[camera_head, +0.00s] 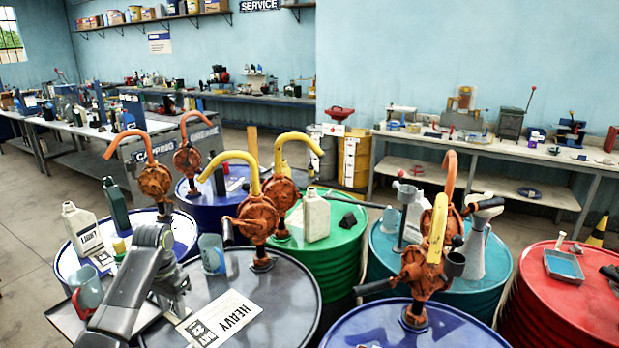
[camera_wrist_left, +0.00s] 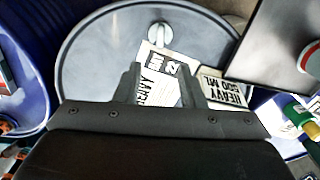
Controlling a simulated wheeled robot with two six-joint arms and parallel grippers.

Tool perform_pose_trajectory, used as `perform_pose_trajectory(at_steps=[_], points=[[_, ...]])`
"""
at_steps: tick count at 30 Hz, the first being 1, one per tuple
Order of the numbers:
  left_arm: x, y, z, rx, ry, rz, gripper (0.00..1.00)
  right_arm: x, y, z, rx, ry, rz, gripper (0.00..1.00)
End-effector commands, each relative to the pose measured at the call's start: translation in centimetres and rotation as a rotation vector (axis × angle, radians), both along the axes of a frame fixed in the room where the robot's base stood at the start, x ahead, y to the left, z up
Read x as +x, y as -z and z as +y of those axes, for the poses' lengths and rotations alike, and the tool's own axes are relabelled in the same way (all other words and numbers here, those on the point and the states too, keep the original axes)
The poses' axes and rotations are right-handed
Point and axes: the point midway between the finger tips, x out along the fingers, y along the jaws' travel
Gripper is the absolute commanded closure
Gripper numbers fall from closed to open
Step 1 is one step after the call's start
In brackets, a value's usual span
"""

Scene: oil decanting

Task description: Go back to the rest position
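My left gripper (camera_head: 175,300) hangs over the left part of the dark grey drum (camera_head: 285,290), near a white HEAVY card (camera_head: 222,318). In the left wrist view the two fingers of my left gripper (camera_wrist_left: 160,78) stand apart with nothing between them. Beyond them lie the HEAVY card (camera_wrist_left: 157,82) and a HEAVY 500 ML card (camera_wrist_left: 226,88) on the grey drum top (camera_wrist_left: 95,65). My right gripper does not show in either view.
A grey-blue mug (camera_head: 212,255) stands on the grey drum close to my gripper. A mug with a red handle (camera_head: 86,287) stands left of my arm. Rusty hand pumps (camera_head: 257,215) rise from the drums. A white bottle (camera_head: 316,215) stands on the green drum (camera_head: 335,260).

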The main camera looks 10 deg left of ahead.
Motion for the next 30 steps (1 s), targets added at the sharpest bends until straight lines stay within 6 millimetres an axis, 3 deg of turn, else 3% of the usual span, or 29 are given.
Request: perform_pose_trajectory(at_steps=[5, 9, 15, 19, 24, 30], points=[[-4.3, 5.7, -1.3, 0.032, 0.0, -0.02, 0.64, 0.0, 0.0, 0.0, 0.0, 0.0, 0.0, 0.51], [-8.8, 9.7, -2.6, 0.05, -0.01, -0.058, 0.64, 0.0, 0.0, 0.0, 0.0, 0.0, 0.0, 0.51], [-16.0, 13.4, -4.5, 0.061, -0.046, -0.119, 0.64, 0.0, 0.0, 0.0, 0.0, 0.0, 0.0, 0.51], [-21.0, 14.4, -5.6, 0.061, -0.084, -0.163, 0.64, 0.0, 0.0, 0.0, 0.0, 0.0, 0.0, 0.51], [-27.3, 14.1, -6.7, 0.064, -0.151, -0.223, 0.64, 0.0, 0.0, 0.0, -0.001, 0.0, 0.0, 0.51], [-32.1, 12.6, -7.3, 0.071, -0.22, -0.277, 0.64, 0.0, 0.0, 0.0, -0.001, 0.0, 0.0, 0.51]])
